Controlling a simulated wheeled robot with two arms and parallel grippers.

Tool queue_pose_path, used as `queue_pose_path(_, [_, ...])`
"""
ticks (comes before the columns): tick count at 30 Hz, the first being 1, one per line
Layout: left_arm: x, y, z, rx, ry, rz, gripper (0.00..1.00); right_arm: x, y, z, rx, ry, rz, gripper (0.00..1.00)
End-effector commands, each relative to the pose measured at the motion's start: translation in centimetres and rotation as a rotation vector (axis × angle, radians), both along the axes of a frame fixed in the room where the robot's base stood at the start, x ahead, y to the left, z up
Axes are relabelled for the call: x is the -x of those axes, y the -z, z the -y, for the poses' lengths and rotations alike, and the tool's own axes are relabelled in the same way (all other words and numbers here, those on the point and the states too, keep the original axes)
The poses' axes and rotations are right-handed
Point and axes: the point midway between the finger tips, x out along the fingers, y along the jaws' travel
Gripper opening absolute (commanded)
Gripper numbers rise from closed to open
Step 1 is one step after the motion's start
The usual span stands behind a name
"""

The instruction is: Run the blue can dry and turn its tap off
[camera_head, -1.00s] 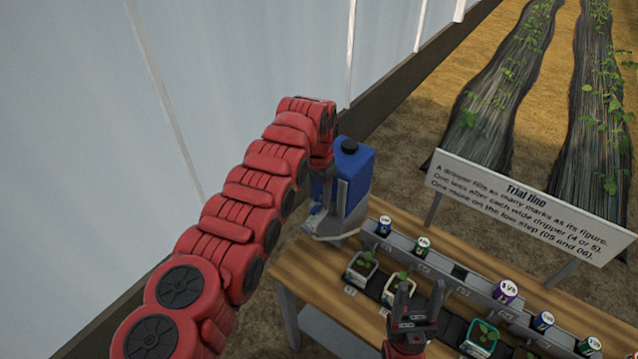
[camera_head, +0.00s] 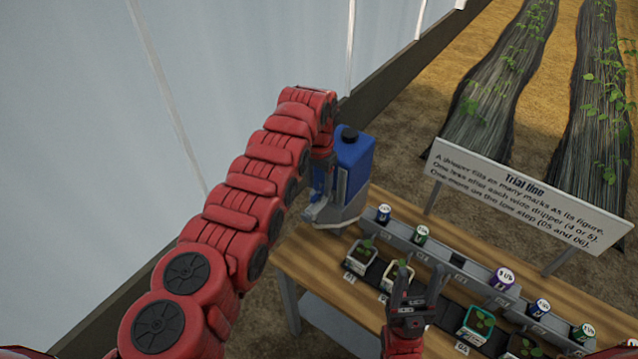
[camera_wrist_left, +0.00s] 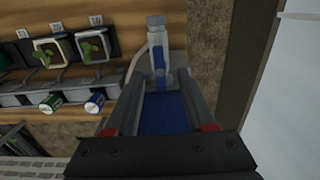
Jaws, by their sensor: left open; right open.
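The blue can (camera_head: 356,152), with a dark cap, stands at the far left end of the wooden bench. My left gripper (camera_head: 322,203) reaches down in front of it and partly hides it. In the left wrist view my left gripper (camera_wrist_left: 158,118) is open, its fingers on either side of the blue can (camera_wrist_left: 162,115). The tap (camera_wrist_left: 157,48), pale with a blue part, lies beyond the fingertips. I cannot tell whether the tap is on or off, or whether the fingers touch anything. My right gripper (camera_head: 404,284) is open and empty above the bench.
A grey rail (camera_head: 437,258) with several numbered cups runs along the bench. Potted seedlings (camera_head: 362,254) stand in front of it. A white "Trial line" sign (camera_head: 528,193) stands behind. The greenhouse wall (camera_head: 240,60) is close on the left.

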Motion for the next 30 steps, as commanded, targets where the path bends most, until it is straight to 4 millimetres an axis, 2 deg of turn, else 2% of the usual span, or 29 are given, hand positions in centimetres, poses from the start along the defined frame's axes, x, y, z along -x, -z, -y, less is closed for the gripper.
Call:
queue_pose_path(15, [-0.1, 4.4, 0.0, 0.000, 0.000, 0.002, 0.55, 0.0, 4.1, 0.0, 0.000, 0.000, 0.000, 0.56])
queue_pose_path(23, [-0.1, 4.3, 0.0, 0.001, 0.000, 0.002, 0.55, 0.0, 4.0, 0.0, 0.000, 0.000, 0.000, 0.56])
queue_pose_path(30, [-0.1, 4.3, 0.0, 0.001, 0.000, 0.001, 0.14, 0.0, 4.0, 0.0, 0.000, 0.000, 0.000, 0.56])
